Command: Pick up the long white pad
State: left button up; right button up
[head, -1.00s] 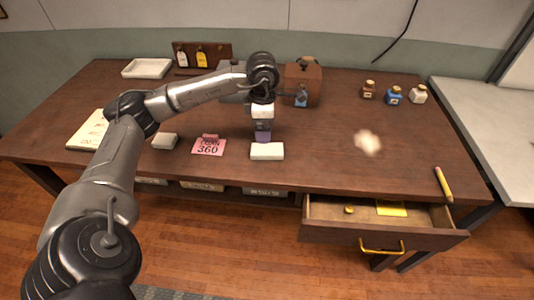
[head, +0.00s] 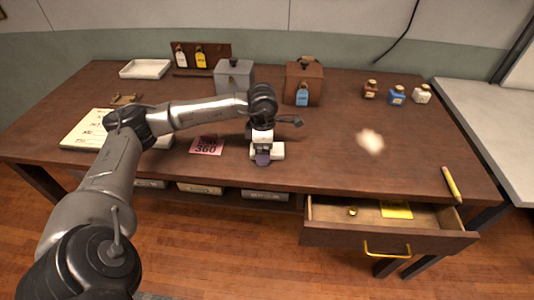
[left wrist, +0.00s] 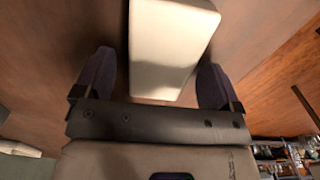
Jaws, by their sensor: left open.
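The long white pad (head: 278,151) lies on the brown desk near its front edge, partly hidden by my left gripper (head: 264,158). My left gripper is open over the pad. In the left wrist view the pad (left wrist: 168,45) lies between the two dark purple fingers of my left gripper (left wrist: 155,65), with a gap showing on both sides near the fingertips. My right gripper is in neither view.
A pink card (head: 207,145) and a second, partly hidden white block (head: 163,142) lie left of the gripper. An open drawer (head: 335,235) juts out at front right. A white fluffy clump (head: 370,141) lies to the right. Grey (head: 235,76) and brown (head: 304,84) boxes stand behind.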

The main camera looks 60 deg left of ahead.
pick_arm(q)
jog(key=shift+c, duration=0.3)
jog(key=shift+c, duration=0.7)
jog(key=c, duration=0.8)
jog(key=shift+r+p, duration=0.3)
jog(key=shift+r, duration=0.1)
notch_tip(320, 180, up, 4)
jog(key=shift+f+p, duration=0.25)
jog(key=shift+p, duration=0.55)
jog(key=shift+w+d+r+p, duration=0.7)
jog(key=shift+d+r, duration=0.4)
jog(key=shift+d, duration=0.75)
jog(key=shift+w+d+r+p, duration=0.65)
jog(key=shift+d+r, duration=0.45)
jog(key=shift+d, duration=0.7)
jog(key=shift+w+d+r+p, duration=0.65)
jog(key=shift+d+r, duration=0.45)
jog(key=shift+d, duration=0.75)
